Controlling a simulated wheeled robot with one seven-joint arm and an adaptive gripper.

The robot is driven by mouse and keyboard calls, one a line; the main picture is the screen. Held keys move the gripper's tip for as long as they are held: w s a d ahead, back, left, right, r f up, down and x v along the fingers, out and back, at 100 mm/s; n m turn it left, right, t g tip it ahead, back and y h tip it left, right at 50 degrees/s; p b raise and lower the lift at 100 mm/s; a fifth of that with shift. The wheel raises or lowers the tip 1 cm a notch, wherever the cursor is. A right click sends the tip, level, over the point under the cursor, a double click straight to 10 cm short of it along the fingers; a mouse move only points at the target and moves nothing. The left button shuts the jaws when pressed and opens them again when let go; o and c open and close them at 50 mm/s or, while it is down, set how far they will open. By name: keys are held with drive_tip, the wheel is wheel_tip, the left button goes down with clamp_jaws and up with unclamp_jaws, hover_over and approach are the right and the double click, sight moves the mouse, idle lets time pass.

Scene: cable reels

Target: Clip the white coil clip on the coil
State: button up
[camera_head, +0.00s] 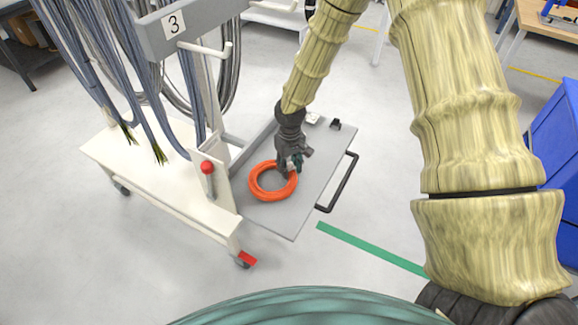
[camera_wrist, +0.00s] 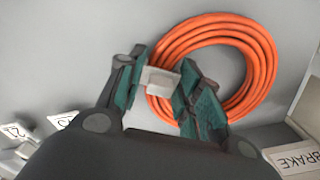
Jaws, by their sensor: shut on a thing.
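The orange coil (camera_head: 258,189) lies flat on the grey tray of the cart. In the wrist view the coil (camera_wrist: 265,58) fills the upper right. My gripper (camera_head: 291,164) is at the coil's upper right edge in the head view. In the wrist view its green-padded fingers (camera_wrist: 163,76) are shut on the white coil clip (camera_wrist: 160,80). The clip overlaps the near left part of the coil's ring. I cannot tell whether it is closed around the strands or only against them. The clip in my gripper is hidden in the head view.
The grey tray (camera_head: 312,187) has a dark handle (camera_head: 338,183) on its right. A white piece (camera_head: 313,118) and a small dark piece (camera_head: 335,124) lie at its far end. A red-knobbed lever (camera_head: 207,170) stands left of the coil. Hanging cables (camera_head: 85,60) are further left.

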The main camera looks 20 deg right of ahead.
drive_tip(key=shift+f, duration=0.2)
drive_tip(key=shift+c, duration=0.3)
drive_tip(key=o, duration=1.5)
drive_tip(key=shift+w+r, duration=0.1)
drive_tip(key=shift+r, duration=0.1)
drive_tip(key=shift+r+p, duration=2.6)
drive_tip(key=shift+r, duration=0.8)
